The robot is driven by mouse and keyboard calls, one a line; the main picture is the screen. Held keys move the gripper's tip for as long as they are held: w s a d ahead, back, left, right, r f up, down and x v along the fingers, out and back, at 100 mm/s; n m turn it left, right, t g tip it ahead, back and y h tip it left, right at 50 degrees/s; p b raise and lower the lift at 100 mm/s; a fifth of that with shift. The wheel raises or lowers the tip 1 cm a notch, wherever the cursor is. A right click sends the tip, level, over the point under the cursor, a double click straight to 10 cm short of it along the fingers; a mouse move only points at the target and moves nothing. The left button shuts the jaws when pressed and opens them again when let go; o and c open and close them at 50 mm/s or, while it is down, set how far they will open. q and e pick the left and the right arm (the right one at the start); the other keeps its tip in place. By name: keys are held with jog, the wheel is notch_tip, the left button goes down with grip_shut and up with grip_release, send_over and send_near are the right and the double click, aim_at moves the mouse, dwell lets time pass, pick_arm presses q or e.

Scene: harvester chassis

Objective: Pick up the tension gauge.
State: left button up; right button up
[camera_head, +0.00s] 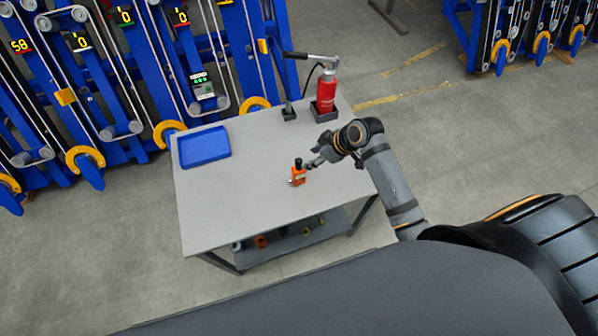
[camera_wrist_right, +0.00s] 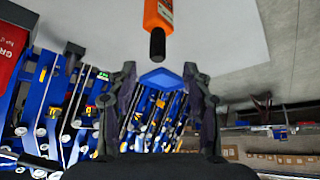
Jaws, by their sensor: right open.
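An orange tool with a black top, apparently the tension gauge (camera_head: 298,177), stands upright on the grey table, right of its middle. In the right wrist view the orange tool (camera_wrist_right: 157,17) shows at the top edge, cut off by the frame, with its black end towards the picture's middle. My right gripper (camera_head: 312,161) is just right of the tool in the head view. In the right wrist view its two fingers (camera_wrist_right: 160,88) are spread apart with nothing between them. Whether a finger touches the tool I cannot tell. My left gripper is out of view.
The grey table (camera_head: 240,215) carries a blue tray (camera_head: 204,147) at left, a red bottle-like pump (camera_head: 327,92) in a dark holder, and a small dark stand (camera_head: 289,113). Blue machine frames (camera_head: 180,60) stand behind. The table's front left is clear.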

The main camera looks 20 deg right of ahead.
aim_at(299, 163)
jog(key=x, duration=0.4)
jog(key=shift+w, duration=0.1)
jog(key=shift+a+f+p, duration=0.1)
jog(key=shift+p, duration=0.3)
jog(key=p+x, duration=0.1)
jog(key=x, duration=0.3)
jog(key=shift+w+f+p, duration=0.15)
jog(key=shift+p, duration=0.2)
jog(key=shift+w+f, duration=0.15)
jog(key=shift+f, duration=0.1)
jog(key=c, duration=0.4)
grip_shut()
